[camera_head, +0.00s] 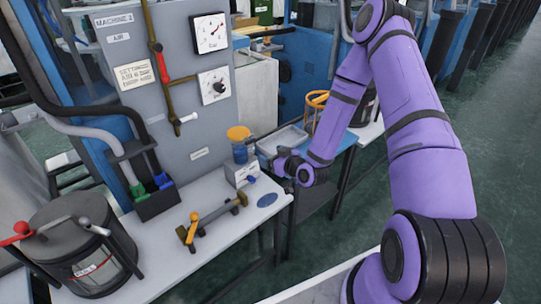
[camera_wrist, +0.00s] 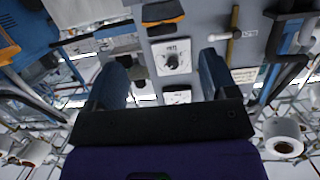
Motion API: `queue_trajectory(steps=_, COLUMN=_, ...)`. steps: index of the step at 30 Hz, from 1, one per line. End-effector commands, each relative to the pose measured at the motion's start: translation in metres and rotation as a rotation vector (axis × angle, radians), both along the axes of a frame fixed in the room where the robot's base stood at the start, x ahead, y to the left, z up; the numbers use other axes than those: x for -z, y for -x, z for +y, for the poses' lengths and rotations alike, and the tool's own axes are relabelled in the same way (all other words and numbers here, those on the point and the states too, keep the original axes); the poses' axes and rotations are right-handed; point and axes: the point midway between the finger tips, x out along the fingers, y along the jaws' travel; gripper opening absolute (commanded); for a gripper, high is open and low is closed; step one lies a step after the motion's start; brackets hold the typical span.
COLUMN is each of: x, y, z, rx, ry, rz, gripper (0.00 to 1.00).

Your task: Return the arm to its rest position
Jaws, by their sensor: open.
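My purple arm (camera_head: 425,150) reaches from the lower right up over the scene and bends down toward the white table. Its end, my gripper (camera_head: 280,163), is beside the blue jar with an orange top (camera_head: 239,145). In the wrist view my gripper (camera_wrist: 162,75) is open, with its two dark blue fingers wide apart. Nothing is held between them. Beyond the fingers is a grey panel with a dial.
The grey machine panel (camera_head: 180,95) stands behind. A tray (camera_head: 283,140) and an orange-rimmed basket (camera_head: 316,115) are close to the gripper. Green floor (camera_head: 490,135) is open at right.

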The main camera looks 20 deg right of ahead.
Motion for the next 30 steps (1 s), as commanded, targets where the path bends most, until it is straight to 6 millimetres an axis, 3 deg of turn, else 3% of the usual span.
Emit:
queue_trajectory(steps=9, x=-0.001, y=-0.001, z=0.000, rx=-0.001, ry=0.002, rz=0.001, gripper=0.79)
queue_trajectory(steps=14, x=-0.013, y=-0.005, z=0.000, rx=-0.020, ry=0.040, rz=0.028, gripper=0.79)
queue_trajectory(steps=22, x=-0.064, y=-0.013, z=-0.006, rx=-0.057, ry=0.180, rz=0.150, gripper=0.79)
queue_trajectory(steps=30, x=-0.123, y=-0.005, z=-0.013, rx=-0.037, ry=0.300, rz=0.281, gripper=0.79)
